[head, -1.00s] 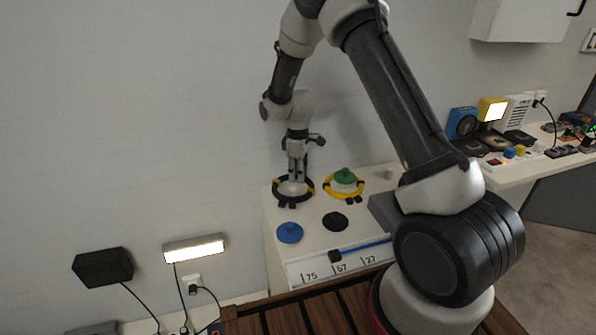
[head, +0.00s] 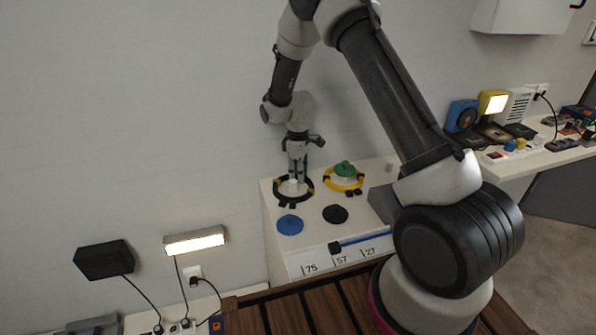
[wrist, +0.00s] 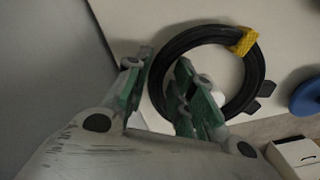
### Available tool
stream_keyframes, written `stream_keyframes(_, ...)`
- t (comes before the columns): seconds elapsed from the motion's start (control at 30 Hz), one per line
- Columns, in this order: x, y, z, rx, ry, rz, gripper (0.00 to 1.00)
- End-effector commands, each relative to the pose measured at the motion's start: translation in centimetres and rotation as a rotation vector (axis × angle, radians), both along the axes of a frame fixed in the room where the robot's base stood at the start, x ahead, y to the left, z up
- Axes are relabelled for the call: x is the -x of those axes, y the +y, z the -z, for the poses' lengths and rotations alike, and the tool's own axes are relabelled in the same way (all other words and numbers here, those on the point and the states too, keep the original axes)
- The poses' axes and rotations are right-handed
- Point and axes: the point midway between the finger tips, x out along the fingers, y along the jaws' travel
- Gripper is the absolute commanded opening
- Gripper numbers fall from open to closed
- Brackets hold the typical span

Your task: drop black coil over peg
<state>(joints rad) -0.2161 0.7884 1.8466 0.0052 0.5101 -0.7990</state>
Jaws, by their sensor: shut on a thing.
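The black coil (head: 280,199) is a black ring with yellow bands, over the left back of the white cabinet top. My gripper (head: 297,177) points down and is shut on the coil's rim. In the wrist view the coil (wrist: 254,75) has its left side between my gripper's green-padded fingers (wrist: 160,88). A short white peg (head: 293,186) shows inside the ring's outline. In the wrist view the peg (wrist: 218,98) is partly hidden by a finger and lies near the ring's lower inner edge. I cannot tell whether the coil is clear above the peg or around it.
A yellow ring (head: 329,184) with a green knob (head: 344,169) stands right of the coil. A blue disc (head: 290,224) and a black disc (head: 335,214) lie in front. A wall stands close behind. A blue bar (head: 365,240) crosses the cabinet's front edge.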

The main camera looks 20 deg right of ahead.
Motion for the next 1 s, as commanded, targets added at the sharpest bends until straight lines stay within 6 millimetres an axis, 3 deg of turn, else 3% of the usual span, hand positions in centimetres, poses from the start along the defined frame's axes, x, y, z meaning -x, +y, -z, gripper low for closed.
stream_keyframes(0.03, 0.0, 0.0, 0.1, 0.0, 0.0, 0.0, 0.0)
stream_keyframes(0.07, 0.0, 0.0, 0.2, 0.0, -0.001, 0.0, 0.26)
stream_keyframes(0.2, 0.0, 0.0, 0.1, 0.0, -0.001, 0.0, 0.5)
stream_keyframes(0.57, -0.1, 0.0, -0.3, 0.0, -0.001, 0.0, 0.5)
stream_keyframes(0.67, -0.2, 0.0, -1.6, 0.0, -0.005, 0.0, 0.5)
stream_keyframes(1.0, -0.1, 0.0, -8.9, -0.001, -0.004, 0.0, 0.5)
